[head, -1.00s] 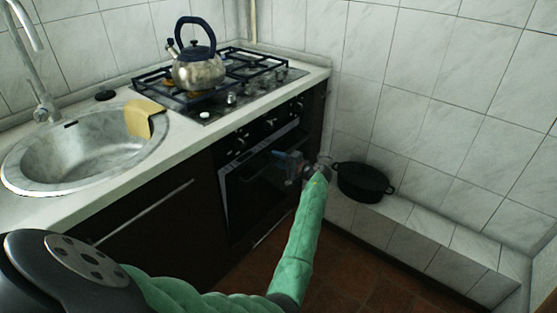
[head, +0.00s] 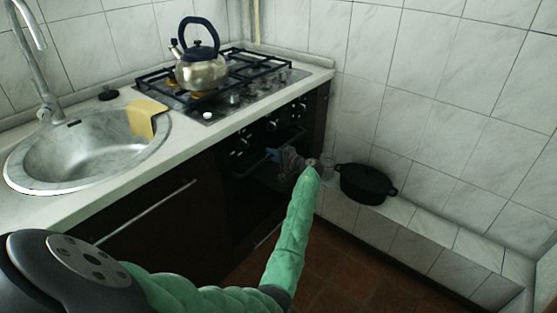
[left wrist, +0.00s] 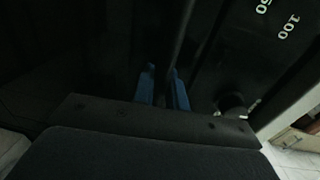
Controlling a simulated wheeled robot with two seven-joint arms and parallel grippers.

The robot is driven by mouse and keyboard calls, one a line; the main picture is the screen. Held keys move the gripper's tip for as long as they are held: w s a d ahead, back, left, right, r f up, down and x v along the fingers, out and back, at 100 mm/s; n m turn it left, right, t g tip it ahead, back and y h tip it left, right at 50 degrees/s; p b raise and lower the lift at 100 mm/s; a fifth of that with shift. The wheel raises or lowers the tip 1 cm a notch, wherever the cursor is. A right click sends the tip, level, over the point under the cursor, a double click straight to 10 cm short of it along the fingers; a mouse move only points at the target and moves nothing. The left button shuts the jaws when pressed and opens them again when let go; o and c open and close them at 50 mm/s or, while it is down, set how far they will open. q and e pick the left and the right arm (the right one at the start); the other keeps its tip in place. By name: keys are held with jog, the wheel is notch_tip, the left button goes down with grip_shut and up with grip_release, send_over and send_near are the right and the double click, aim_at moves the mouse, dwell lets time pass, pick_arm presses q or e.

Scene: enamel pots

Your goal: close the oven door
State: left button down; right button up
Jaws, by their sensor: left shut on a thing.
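The black oven door (head: 250,200) is below the hob in the head view and looks close to flush with the front. Whether it is fully shut I cannot tell. My left gripper (head: 271,155), with blue fingers, is at the upper part of the door. In the left wrist view the fingers (left wrist: 161,88) are on either side of a thin dark bar (left wrist: 184,35), the door handle, and are shut on it. My arm and the dim light hide part of the door and handle. My right gripper is not in view.
A kettle (head: 202,70) stands on the gas hob (head: 285,78) above the oven. A black pot (head: 366,184) sits on the tiled ledge (head: 410,215) to the right of my left arm. A sink (head: 80,160) is at the left. The brown floor (head: 335,265) before the oven is clear.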

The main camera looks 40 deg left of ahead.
pick_arm(q)
jog(key=shift+a+r, duration=0.1)
jog(key=shift+a, duration=0.1)
jog(key=c, duration=1.5)
grip_release()
jog(key=shift+a, duration=0.1)
jog(key=d, duration=0.8)
jog(key=shift+s+r, duration=0.15)
jog(key=shift+s, duration=0.15)
